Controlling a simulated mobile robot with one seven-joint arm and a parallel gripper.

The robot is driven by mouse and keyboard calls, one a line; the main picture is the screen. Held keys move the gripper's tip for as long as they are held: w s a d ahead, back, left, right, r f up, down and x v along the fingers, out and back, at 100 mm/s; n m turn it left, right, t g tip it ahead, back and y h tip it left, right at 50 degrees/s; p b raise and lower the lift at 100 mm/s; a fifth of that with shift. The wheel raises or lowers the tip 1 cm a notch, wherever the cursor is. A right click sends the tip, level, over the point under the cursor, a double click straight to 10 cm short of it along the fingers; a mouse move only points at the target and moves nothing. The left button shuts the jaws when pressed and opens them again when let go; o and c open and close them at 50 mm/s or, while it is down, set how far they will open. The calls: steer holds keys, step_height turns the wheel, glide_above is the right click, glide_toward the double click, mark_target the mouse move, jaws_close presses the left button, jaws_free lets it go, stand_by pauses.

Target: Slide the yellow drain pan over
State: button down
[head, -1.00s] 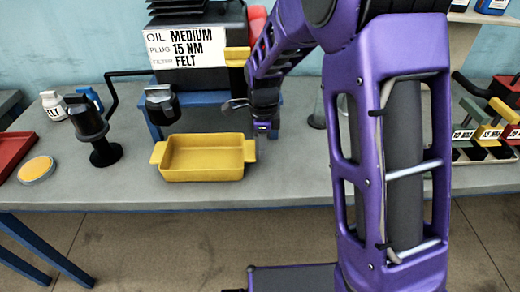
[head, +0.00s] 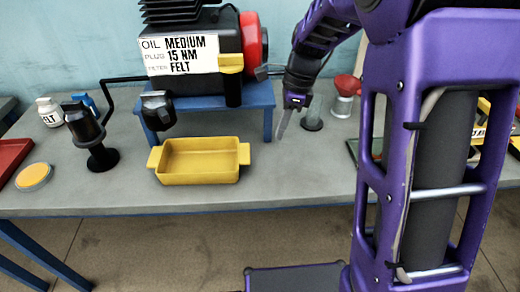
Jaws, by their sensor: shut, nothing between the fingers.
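The yellow drain pan (head: 200,173) is a shallow rectangular tray with a tab handle at each end. It sits empty on the grey workbench (head: 270,185), near the front edge and in front of the blue stand. My gripper (head: 281,128) points down, to the right of the pan and a little farther back, apart from its right handle. The fingers show as one thin grey shape, shut and empty.
A black engine with a label (head: 180,55) stands on a blue stand (head: 262,95) behind the pan. A black pump-like device (head: 90,135), a white felt bottle (head: 49,112) and a yellow-topped disc (head: 34,176) are left. A red-topped container (head: 345,95) is right.

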steer(key=shift+y, duration=0.5)
steer(key=x, duration=0.3)
steer(key=b+x, duration=0.1)
steer(key=x, duration=0.2)
steer(key=d+b+x, duration=0.1)
steer(key=x, duration=0.2)
steer(key=shift+a+f, duration=0.15)
steer(key=shift+f, duration=0.25)
steer(key=a, duration=0.3)
steer(key=shift+w+a+f+b, duration=0.1)
steer(key=shift+w+b, duration=0.15)
steer(key=shift+b, duration=0.05)
steer(key=shift+a, duration=0.45)
steer(key=shift+w, duration=0.1)
